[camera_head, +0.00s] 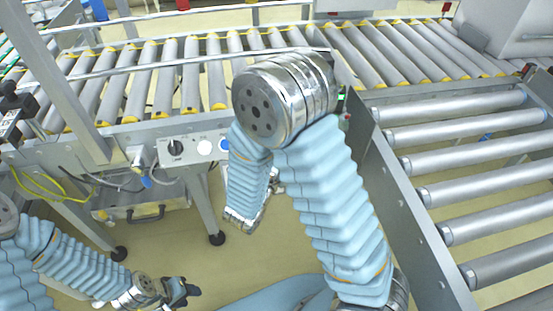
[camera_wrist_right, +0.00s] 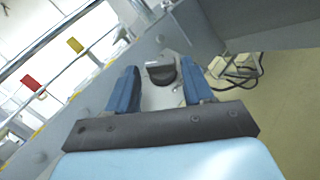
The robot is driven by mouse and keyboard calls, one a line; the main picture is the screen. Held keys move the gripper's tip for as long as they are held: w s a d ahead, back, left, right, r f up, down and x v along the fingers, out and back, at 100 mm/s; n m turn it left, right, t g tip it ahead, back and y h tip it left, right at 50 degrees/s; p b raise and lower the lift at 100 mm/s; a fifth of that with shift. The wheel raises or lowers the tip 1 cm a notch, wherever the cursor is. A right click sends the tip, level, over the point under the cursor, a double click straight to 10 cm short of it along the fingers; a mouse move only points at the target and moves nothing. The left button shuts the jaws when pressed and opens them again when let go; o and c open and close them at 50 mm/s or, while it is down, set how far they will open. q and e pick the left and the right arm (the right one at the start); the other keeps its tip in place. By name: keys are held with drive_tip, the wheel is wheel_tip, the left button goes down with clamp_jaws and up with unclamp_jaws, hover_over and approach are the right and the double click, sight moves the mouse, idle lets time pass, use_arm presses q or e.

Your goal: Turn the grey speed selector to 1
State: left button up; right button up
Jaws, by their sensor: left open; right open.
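A dark round knob (camera_head: 175,148) sits at the left of a pale control panel (camera_head: 198,150) on the near side of the conveyor in the head view. Its markings are too small to read. A dark grey half-round knob (camera_wrist_right: 162,75) on a pale plate shows in the right wrist view. I cannot tell for certain whether it is the same knob. My right gripper (camera_wrist_right: 159,68) is open, its blue fingers on either side of this knob, with no clear contact. My left gripper (camera_head: 188,291) is open and empty, low at the lower left, away from the panel.
A white button (camera_head: 204,147) and a blue button (camera_head: 225,145) are on the panel, the blue one close to my right arm. A roller conveyor (camera_head: 150,85) runs behind, and another (camera_head: 455,150) stands at the right. Cables (camera_wrist_right: 238,70) hang right of the knob in the wrist view.

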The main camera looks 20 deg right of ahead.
drive_tip(key=b+v, duration=0.1)
drive_tip(key=v, duration=1.1)
drive_tip(key=shift+b, duration=0.3)
drive_tip(key=shift+s+a, duration=0.1)
